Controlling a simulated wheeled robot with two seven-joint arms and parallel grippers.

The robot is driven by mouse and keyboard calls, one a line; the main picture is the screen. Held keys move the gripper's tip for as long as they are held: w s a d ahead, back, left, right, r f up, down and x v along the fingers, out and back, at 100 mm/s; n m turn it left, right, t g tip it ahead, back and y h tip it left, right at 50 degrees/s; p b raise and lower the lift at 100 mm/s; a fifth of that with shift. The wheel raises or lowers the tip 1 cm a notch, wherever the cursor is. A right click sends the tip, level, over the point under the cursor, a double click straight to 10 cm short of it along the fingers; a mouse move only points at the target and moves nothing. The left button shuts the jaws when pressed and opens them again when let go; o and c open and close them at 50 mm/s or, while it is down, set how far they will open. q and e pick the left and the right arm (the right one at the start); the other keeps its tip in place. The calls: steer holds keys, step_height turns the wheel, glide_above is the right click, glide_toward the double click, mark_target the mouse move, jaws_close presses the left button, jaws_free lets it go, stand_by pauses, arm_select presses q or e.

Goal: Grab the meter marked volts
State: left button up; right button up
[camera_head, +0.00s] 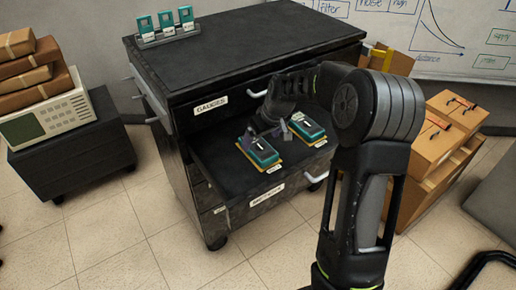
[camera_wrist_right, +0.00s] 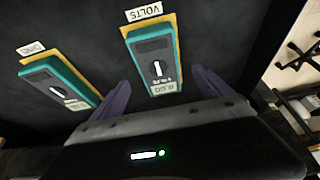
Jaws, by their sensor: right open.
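The meter marked VOLTS (camera_wrist_right: 156,62), teal with a yellow edge and a small display, lies in the open drawer (camera_head: 222,165). In the head view it appears to be the left of two meters (camera_head: 260,153). My right gripper (camera_head: 266,131) is open over its back end. In the right wrist view its purple fingers (camera_wrist_right: 162,92) stand on either side of the meter's near end, with no grip on it. A second teal meter (camera_wrist_right: 60,80) lies beside it, and also shows in the head view (camera_head: 306,128). My left gripper is out of view.
The drawer belongs to a black cabinet (camera_head: 250,45), with three teal devices (camera_head: 166,24) in a rack on top. A low black stand (camera_head: 75,150) with an instrument and brown packages is at left.

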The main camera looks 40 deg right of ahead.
mark_target(258, 144)
steer(key=x, duration=0.5)
steer(key=shift+f, duration=0.1)
steer(key=shift+c, duration=0.3)
steer(key=c, duration=1.7)
steer(key=shift+w+r, duration=0.1)
steer(key=shift+r, duration=0.1)
steer(key=shift+c, duration=0.2)
step_height(258, 144, up, 10)
steer(key=shift+f, duration=0.1)
